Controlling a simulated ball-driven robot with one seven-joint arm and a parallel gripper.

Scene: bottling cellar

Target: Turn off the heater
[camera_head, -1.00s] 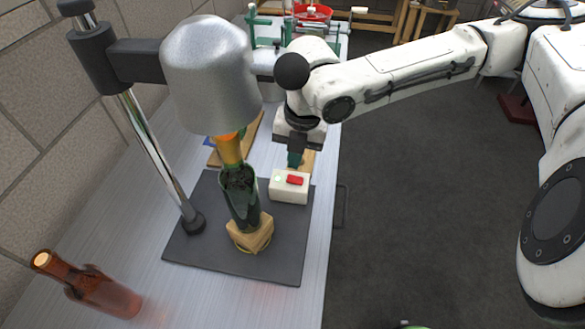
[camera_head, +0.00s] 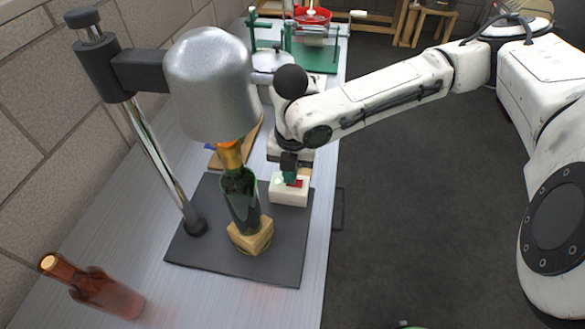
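The heater is a silver dome hood (camera_head: 212,85) on a chrome stand with a dark base plate (camera_head: 268,262). Its hood hangs over the neck of a green bottle (camera_head: 240,200), which stands in a wooden block (camera_head: 250,238). A white switch box (camera_head: 289,196) with a red rocker (camera_head: 298,184) and a small pale green light (camera_head: 278,181) sits on the plate's right side. My gripper (camera_head: 289,179) points down at the box, its fingertips at the rocker and covering part of it. I cannot tell whether they touch it, or whether the fingers are open or shut.
The metal table's right edge has a handle (camera_head: 338,210); open floor lies beyond.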

